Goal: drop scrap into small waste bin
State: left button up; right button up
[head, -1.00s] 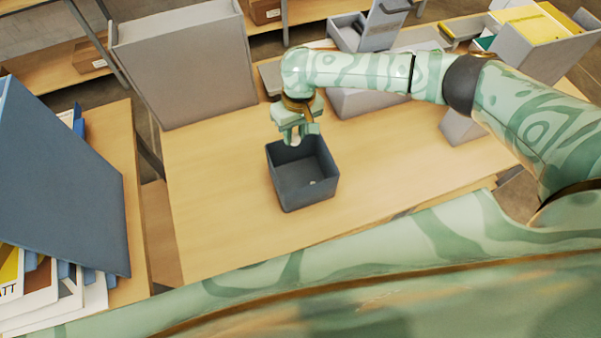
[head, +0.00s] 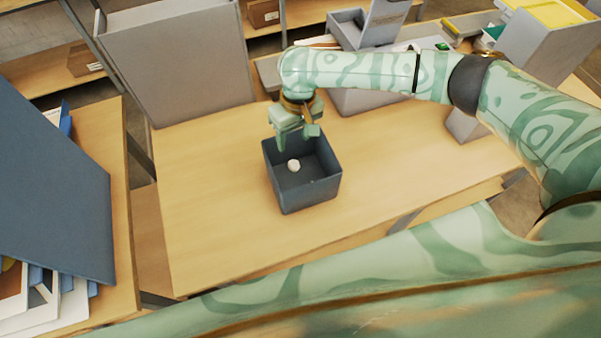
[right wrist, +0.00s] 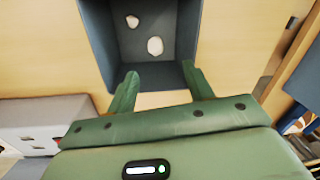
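The small waste bin (head: 308,193) is a dark grey open-topped box on the wooden table in the head view. A crumpled white scrap (head: 293,165) shows inside its opening; I cannot tell whether it rests on the floor of the bin. The right wrist view shows the bin wall (right wrist: 189,25), the larger scrap (right wrist: 154,46) and a smaller white piece (right wrist: 132,21). My right gripper (head: 296,136) is above the bin's back edge, pointing down. Its two fingers (right wrist: 160,86) are apart with nothing between them. My left gripper is out of view.
A large grey panel (head: 180,62) stands at the table's back left. A grey machine (head: 375,98) sits behind my right arm. Grey trays with yellow items (head: 545,25) stand at the right. A blue-grey panel (head: 50,180) and papers are at the left. The table (head: 210,215) left of the bin is clear.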

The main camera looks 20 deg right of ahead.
jog(key=shift+r, duration=0.1)
notch_tip(320, 180, up, 16)
jog(key=d+p, duration=0.1)
jog(key=p, duration=0.1)
jog(key=shift+w+d, duration=0.15)
jog(key=shift+d, duration=0.1)
dwell(0.4)
